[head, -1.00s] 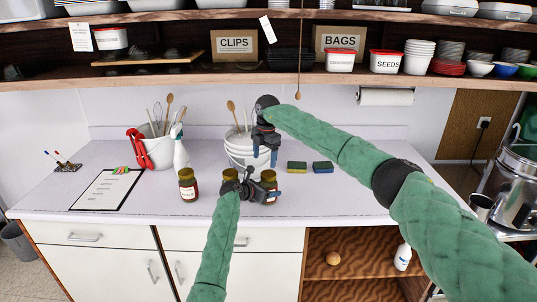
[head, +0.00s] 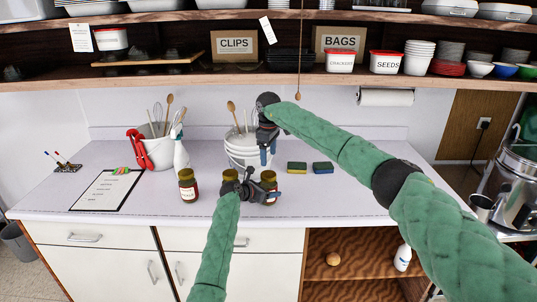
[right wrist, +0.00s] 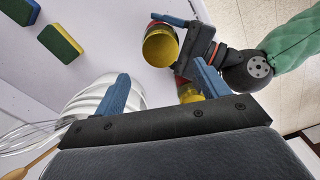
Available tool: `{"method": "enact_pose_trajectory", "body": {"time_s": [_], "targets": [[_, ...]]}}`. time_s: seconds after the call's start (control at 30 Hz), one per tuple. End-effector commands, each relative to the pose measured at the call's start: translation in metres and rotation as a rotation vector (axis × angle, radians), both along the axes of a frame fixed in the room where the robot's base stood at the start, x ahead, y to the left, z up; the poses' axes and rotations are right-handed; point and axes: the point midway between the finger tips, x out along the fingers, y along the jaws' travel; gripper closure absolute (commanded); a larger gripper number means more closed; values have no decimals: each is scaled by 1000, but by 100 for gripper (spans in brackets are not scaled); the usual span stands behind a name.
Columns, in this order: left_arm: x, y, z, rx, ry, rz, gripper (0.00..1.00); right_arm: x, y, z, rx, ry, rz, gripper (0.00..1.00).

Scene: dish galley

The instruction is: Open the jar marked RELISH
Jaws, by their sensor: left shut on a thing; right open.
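Three brown jars with yellow lids stand near the counter's front: a left one (head: 188,186), a middle one (head: 229,176) partly behind my left gripper, and a right one (head: 269,185). Their label words are too small or hidden to read, so I cannot tell which is RELISH. My left gripper (head: 267,188) is shut around the right jar from the side. In the right wrist view this jar's yellow lid (right wrist: 159,47) shows between blue fingers. My right gripper (head: 267,158) is open and empty, pointing down above and behind the jars; its fingers also show in the wrist view (right wrist: 160,87).
White stacked bowls or tubs (head: 243,150) with utensils stand close behind the jars. Two sponges (head: 297,168) lie to the right. A spray bottle (head: 180,155), a utensil tub (head: 158,150) and a clipboard (head: 107,190) are left. A cord (head: 300,50) hangs near my right arm.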

Motion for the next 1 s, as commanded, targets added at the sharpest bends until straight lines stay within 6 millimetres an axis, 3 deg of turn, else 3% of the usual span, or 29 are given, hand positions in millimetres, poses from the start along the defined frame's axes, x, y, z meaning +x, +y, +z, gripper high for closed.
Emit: {"method": "enact_pose_trajectory", "body": {"time_s": [0.27,0.7,1.0], "targets": [[0,0,0,0,0,0,99,0,0,-16,0,3,-13,26],[0,0,1,0,0,0,99,0,0,-72,1,2,-12,26],[0,0,0,0,0,0,99,0,0,-80,0,1,-11,26]]}}
